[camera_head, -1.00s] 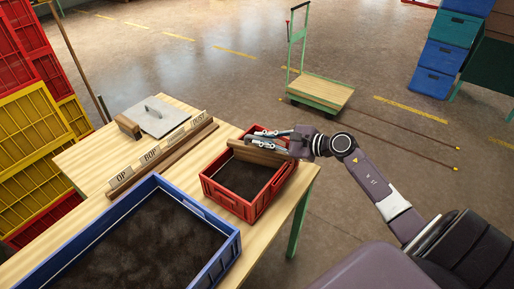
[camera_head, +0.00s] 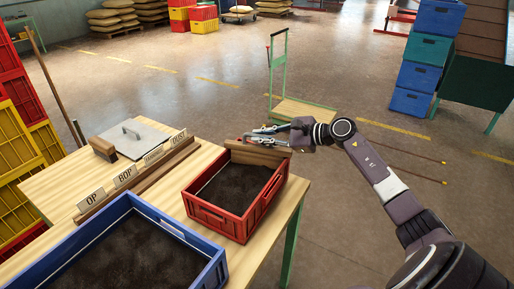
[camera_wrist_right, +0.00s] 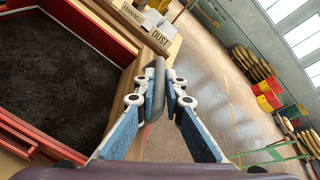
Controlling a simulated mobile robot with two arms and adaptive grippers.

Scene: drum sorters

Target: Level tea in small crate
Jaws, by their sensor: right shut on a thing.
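The small red crate (camera_head: 222,219) stands on the table near its right end, with dark tea (camera_head: 233,186) spread inside. The tea looks fairly flat in the head view. My right gripper (camera_head: 256,137) is shut on the grey handle of a wooden board (camera_head: 258,155). The board is at the crate's far rim and hides part of it; I cannot tell whether it touches the rim. In the right wrist view the handle (camera_wrist_right: 155,92) sits between the fingers, with the crate (camera_wrist_right: 32,137) and tea (camera_wrist_right: 60,70) to the left. My left gripper is not in view.
A larger blue crate (camera_head: 205,279) of tea stands at the near left of the table. A label rack (camera_head: 130,175), a metal plate with a handle (camera_head: 132,137) and a wooden block (camera_head: 103,149) lie behind it. A green cart (camera_head: 305,113) stands on the floor beyond.

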